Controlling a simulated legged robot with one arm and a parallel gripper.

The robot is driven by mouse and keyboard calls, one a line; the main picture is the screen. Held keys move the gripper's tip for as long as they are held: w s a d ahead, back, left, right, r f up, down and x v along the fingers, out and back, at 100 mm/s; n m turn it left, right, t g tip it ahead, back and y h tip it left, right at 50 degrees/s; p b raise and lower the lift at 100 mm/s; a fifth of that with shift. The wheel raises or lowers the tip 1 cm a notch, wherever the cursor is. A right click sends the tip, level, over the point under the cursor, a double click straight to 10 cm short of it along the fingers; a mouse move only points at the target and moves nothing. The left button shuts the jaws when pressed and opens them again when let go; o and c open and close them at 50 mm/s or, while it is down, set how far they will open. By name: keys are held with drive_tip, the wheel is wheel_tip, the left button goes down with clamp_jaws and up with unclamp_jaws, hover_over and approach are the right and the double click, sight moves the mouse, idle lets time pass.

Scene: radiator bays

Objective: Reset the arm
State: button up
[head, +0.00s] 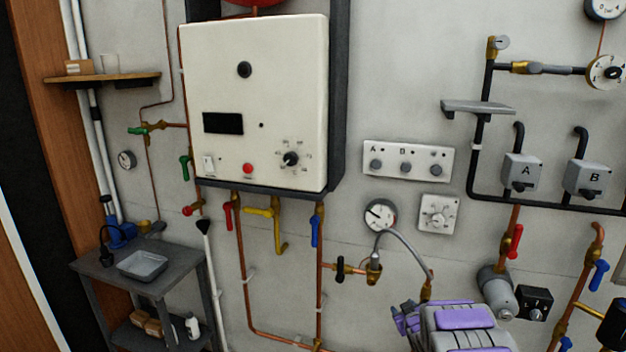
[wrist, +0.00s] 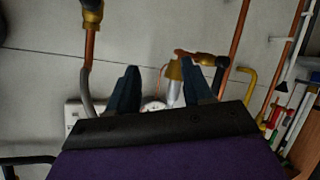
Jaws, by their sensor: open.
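My arm, grey with purple panels, reaches into the bottom right of the head view. In the wrist view my gripper (wrist: 160,82) shows two dark fingers standing apart with a gap between them. Nothing is held in them. A silver and brass fitting (wrist: 174,88) shows behind the gap; I cannot tell how far off it is. In the head view a brass valve (head: 374,268) with a grey hose (head: 409,249) is just above my arm. My fingers cannot be made out clearly in the head view.
A white boiler (head: 255,110) hangs on the wall. A pressure gauge (head: 380,214) and a thermostat dial (head: 438,213) are above my arm. Pump A (head: 522,172) and pump B (head: 585,178) are at right. A grey table (head: 180,262) with a tray stands at lower left.

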drive_tip(key=s+r+m+g+h, duration=0.25)
drive_tip(key=s+r, duration=0.35)
drive_tip(key=s, duration=0.4)
drive_tip(key=s+r+m+g+h, duration=0.1)
drive_tip(key=s+r+g, duration=0.35)
drive_tip(key=s, duration=0.45)
drive_tip(key=s+a+r+g+y, duration=0.1)
drive_tip(key=s+a, duration=0.3)
drive_tip(key=s, duration=0.9)
drive_tip(key=s+a+r+g+y+b, duration=0.1)
drive_tip(key=s+a+g, duration=0.3)
drive_tip(key=s, duration=1)
drive_tip(key=s+a+r+g+y, duration=0.1)
drive_tip(key=s+a, duration=0.5)
drive_tip(key=s, duration=0.7)
wheel_tip(320, 180, up, 3)
drive_tip(key=shift+s+a+f+m+g, duration=0.25)
drive_tip(key=shift+m+g, duration=0.2)
drive_tip(key=shift+g, duration=0.45)
drive_tip(key=shift+y, duration=0.25)
drive_tip(key=shift+c, duration=0.2)
